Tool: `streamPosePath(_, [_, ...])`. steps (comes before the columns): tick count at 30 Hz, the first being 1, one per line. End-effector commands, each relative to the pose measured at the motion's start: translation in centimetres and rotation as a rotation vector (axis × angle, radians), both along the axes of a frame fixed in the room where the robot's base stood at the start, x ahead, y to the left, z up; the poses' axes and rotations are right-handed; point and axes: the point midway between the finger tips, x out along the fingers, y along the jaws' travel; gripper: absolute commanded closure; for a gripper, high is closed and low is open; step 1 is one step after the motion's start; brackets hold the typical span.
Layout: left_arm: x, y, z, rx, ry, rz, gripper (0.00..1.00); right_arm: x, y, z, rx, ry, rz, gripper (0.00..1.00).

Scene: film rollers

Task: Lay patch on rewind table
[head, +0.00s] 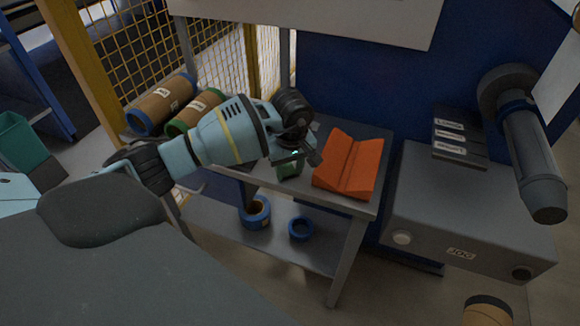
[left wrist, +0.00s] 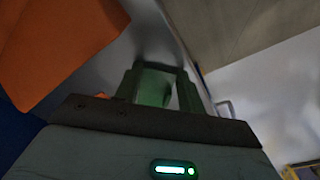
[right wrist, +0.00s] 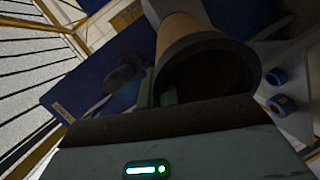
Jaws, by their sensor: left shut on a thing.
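My left gripper (head: 302,160) reaches over the steel table (head: 362,206), just left of an orange V-shaped cradle (head: 348,163). It is shut on a small green piece, apparently the patch (head: 289,172). The green piece (left wrist: 153,88) shows between its fingers in the left wrist view, with the orange cradle (left wrist: 60,45) at upper left. I cannot tell whether the piece touches the table. My right gripper (right wrist: 156,92) is outside the head view. In the right wrist view a hollow tan tube (right wrist: 190,38) with a dark rim covers part of its fingers.
Brown rolls with blue (head: 163,103) and green (head: 194,111) ends lie at the back left. Blue rings (head: 301,229) sit on the lower shelf. A grey cabinet (head: 480,205) with a dark roller (head: 530,155) stands right. A tan cylinder (head: 487,314) is at bottom right.

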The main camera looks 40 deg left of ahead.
Motion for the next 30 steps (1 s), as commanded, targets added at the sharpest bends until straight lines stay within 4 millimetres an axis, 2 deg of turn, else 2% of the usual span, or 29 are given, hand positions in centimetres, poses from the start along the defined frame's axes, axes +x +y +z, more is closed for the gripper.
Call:
streamPosePath(8, [0.0, 0.0, -0.5, 0.000, 0.000, 0.000, 0.81, -0.1, 0.0, -0.3, 0.000, 0.003, 0.000, 1.00])
streamPosePath(9, [0.0, 0.0, -0.5, 0.000, 0.000, 0.000, 0.55, -0.1, 0.0, -0.3, 0.000, 0.003, 0.000, 1.00])
streamPosePath(13, [0.0, 0.0, -0.5, 0.001, 0.001, 0.000, 0.39, -0.1, 0.0, -0.3, 0.000, 0.003, 0.000, 1.00])
streamPosePath(23, [-0.1, 0.0, 0.0, 0.001, 0.002, 0.000, 0.39, 0.0, 0.0, 0.1, 0.000, -0.003, 0.000, 1.00])
streamPosePath(26, [0.0, 0.0, 1.3, 0.000, -0.004, 0.000, 0.39, 0.3, 0.0, 1.3, 0.000, -0.017, 0.001, 1.00])
streamPosePath(30, [0.0, -0.1, 3.6, 0.001, -0.005, 0.000, 0.39, 0.2, 0.0, 0.9, 0.000, -0.013, 0.000, 1.00])
